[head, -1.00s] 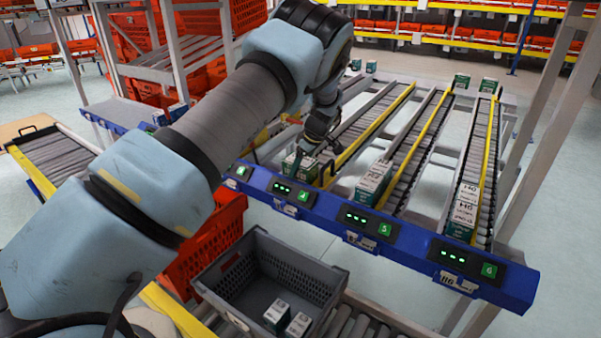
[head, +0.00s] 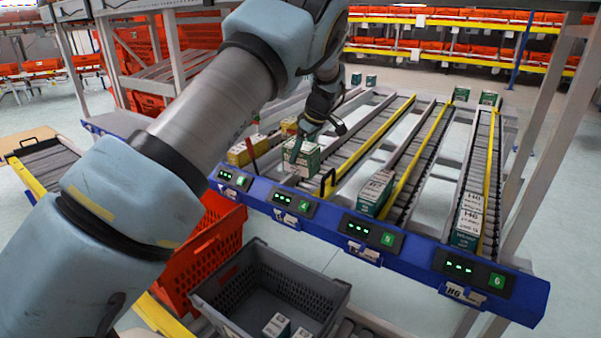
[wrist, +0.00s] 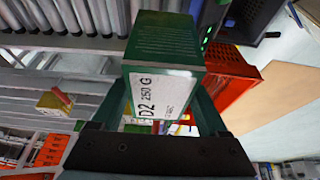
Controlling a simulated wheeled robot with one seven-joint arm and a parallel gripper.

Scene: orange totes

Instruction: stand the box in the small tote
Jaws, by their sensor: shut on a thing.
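My gripper (head: 312,134) is shut on a green and white box (head: 300,158), just above the front end of the roller lane marked 4. In the wrist view the box (wrist: 162,50) sits between my two fingers, its white "D2 250 G" label facing the camera. The small tote is the grey one (head: 303,288) below, in front of the blue rack edge. It has two green and white boxes (head: 277,327) inside, partly cut off by the frame's bottom edge.
A blue front rail (head: 330,229) with lit displays lies between the lanes and the grey tote. Other boxes stand in the lanes, including a green and white one (head: 374,192) and a yellow one (head: 243,152). A red tote (head: 215,240) stands left of the grey tote.

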